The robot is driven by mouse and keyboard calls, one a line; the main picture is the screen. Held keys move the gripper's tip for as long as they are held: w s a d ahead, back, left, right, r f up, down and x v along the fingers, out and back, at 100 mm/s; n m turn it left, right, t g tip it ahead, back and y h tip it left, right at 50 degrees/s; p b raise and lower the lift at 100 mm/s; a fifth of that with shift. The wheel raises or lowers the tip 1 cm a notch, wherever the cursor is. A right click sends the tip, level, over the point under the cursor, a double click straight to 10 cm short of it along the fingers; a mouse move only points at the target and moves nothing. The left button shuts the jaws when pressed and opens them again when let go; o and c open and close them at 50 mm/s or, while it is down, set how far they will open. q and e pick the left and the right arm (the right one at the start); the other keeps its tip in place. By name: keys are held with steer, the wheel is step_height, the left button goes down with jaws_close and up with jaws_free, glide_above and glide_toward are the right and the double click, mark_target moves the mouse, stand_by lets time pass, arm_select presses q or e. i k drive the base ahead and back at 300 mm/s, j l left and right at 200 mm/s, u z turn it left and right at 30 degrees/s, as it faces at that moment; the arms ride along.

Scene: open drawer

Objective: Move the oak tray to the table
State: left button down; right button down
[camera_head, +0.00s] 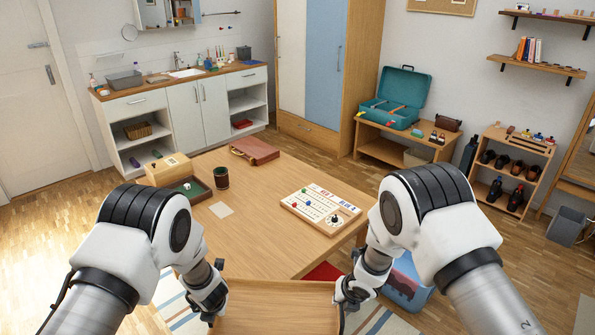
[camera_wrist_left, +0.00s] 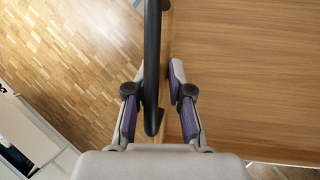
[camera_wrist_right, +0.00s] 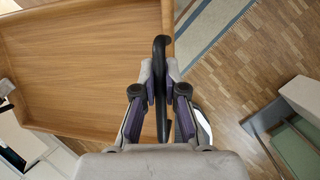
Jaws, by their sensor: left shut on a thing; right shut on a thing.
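The oak tray (camera_head: 275,312) is at the bottom of the head view, close to my body and in front of the near edge of the wooden table (camera_head: 265,255). It has a raised rim and black side handles. My left gripper (camera_head: 216,308) is shut on the tray's left handle (camera_wrist_left: 152,50), which runs between the fingers in the left wrist view. My right gripper (camera_head: 345,300) is shut on the right handle (camera_wrist_right: 161,110). The tray (camera_wrist_right: 80,65) looks empty where it shows. Its near end is cut off in the head view.
The table's near middle is clear.

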mark_target(247, 233)
steer(key=i+l+z, duration=0.35)
steer(key=i, duration=0.2)
steer(key=i+z, duration=0.3)
steer(key=i, duration=0.3)
steer(key=i+z, duration=0.35)
steer(key=i, duration=0.25)
steer(key=i+u, duration=0.1)
steer(key=u, duration=0.3)
steer(key=i+u, duration=0.1)
steer(key=u, duration=0.3)
steer(key=i+l+u, duration=0.1)
steer(key=u, duration=0.3)
steer(key=l+u, duration=0.1)
steer(key=u, duration=1.1)
steer(key=i+l, duration=0.05)
